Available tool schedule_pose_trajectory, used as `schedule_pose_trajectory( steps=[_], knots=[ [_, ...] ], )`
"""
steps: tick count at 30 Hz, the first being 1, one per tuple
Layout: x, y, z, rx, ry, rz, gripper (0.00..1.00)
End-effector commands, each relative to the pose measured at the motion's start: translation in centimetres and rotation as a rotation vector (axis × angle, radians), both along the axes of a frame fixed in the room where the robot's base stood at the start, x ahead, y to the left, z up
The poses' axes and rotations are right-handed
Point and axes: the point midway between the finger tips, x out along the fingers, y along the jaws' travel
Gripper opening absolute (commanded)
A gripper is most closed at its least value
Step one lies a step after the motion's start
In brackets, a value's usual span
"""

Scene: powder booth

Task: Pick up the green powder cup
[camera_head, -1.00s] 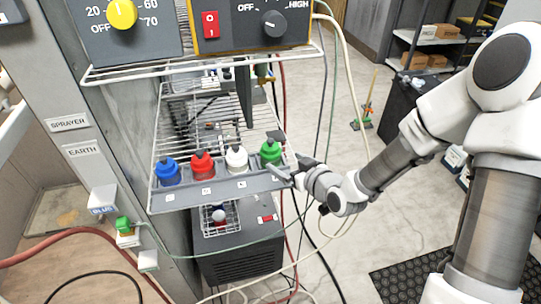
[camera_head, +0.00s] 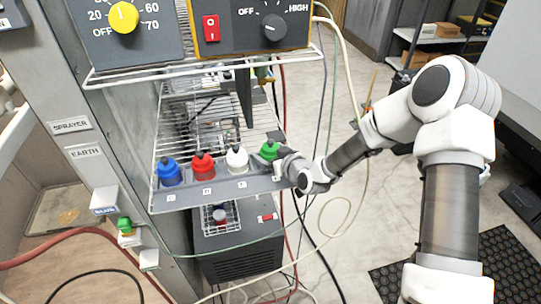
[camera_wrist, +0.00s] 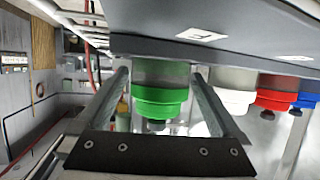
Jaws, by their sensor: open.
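The green powder cup (camera_head: 269,150) with its dark cap stands at the right end of the row on the wire shelf's grey front strip (camera_head: 222,190). My gripper (camera_head: 277,164) is at its right side in the head view and hides part of it. In the wrist view, which looks upside down, the green cup (camera_wrist: 160,92) lies between the two open fingers of my gripper (camera_wrist: 160,76). The fingers stand on either side of it with gaps, and I see no grip on it.
A white cup (camera_head: 237,158), a red cup (camera_head: 203,165) and a blue cup (camera_head: 169,172) stand in line to the left. The white cup is close to one finger in the wrist view. The control box (camera_head: 255,25) hangs above; hoses and cables run down to the right.

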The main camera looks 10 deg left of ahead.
Motion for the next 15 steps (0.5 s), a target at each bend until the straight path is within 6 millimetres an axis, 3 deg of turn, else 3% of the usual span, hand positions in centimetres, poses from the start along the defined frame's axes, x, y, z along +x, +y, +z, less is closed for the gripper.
schedule_pose_trajectory(
  steps=[4,15],
  knots=[
    [-0.02,-0.01,0.0,0.0,0.0,0.0,1.0],
    [-0.03,-0.04,0.02,0.0,0.0,0.0,0.33]
  ],
)
